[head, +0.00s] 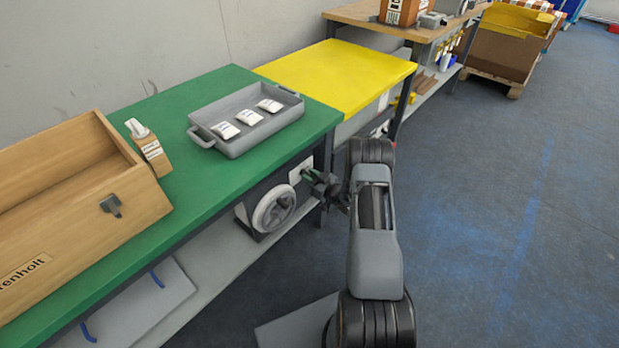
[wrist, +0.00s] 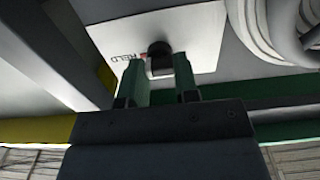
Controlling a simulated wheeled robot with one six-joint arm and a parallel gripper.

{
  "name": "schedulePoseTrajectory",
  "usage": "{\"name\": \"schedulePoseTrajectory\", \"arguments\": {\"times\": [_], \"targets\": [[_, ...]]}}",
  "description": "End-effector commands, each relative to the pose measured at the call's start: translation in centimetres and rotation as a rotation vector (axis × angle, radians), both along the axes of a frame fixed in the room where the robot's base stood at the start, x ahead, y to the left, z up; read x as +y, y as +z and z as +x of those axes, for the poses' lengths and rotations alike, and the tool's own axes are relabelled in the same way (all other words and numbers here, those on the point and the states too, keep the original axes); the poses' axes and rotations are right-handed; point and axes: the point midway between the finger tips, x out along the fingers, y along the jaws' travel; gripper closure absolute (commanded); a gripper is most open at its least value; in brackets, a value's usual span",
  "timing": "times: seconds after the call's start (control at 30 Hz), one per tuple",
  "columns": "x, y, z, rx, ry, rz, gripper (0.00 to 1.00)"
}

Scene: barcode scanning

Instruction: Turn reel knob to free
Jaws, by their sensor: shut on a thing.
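The reel (head: 273,208), a pale ring-shaped coil on a dark stand, sits under the green bench; part of it shows in the wrist view (wrist: 275,30). Beside it is a white plate (head: 299,169), also in the wrist view (wrist: 200,38), with printing that seems to read HELD and a small red mark. A small dark knob (wrist: 160,58) stands out from the plate's middle. My gripper (head: 312,176) reaches in under the bench edge. Its two greenish fingers (wrist: 160,75) are on either side of the knob, shut on it. The knob's exact angle is hard to tell.
The green bench top (head: 215,185) overhangs the reel and plate. A yellow table (head: 340,75) adjoins. The floor at right is clear.

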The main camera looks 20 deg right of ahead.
Motion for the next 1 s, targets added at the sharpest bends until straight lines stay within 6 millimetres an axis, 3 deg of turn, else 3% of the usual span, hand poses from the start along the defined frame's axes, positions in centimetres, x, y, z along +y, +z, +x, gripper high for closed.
{"name": "schedulePoseTrajectory", "arguments": {"times": [0.13, 0.47, 1.0], "targets": [[0.03, -0.02, -0.03, 0.0, 0.001, 0.0, 0.95], [0.04, -0.2, -0.03, -0.029, 0.002, -0.064, 0.95], [0.07, -0.48, -0.03, -0.226, 0.002, -0.493, 0.95]]}}
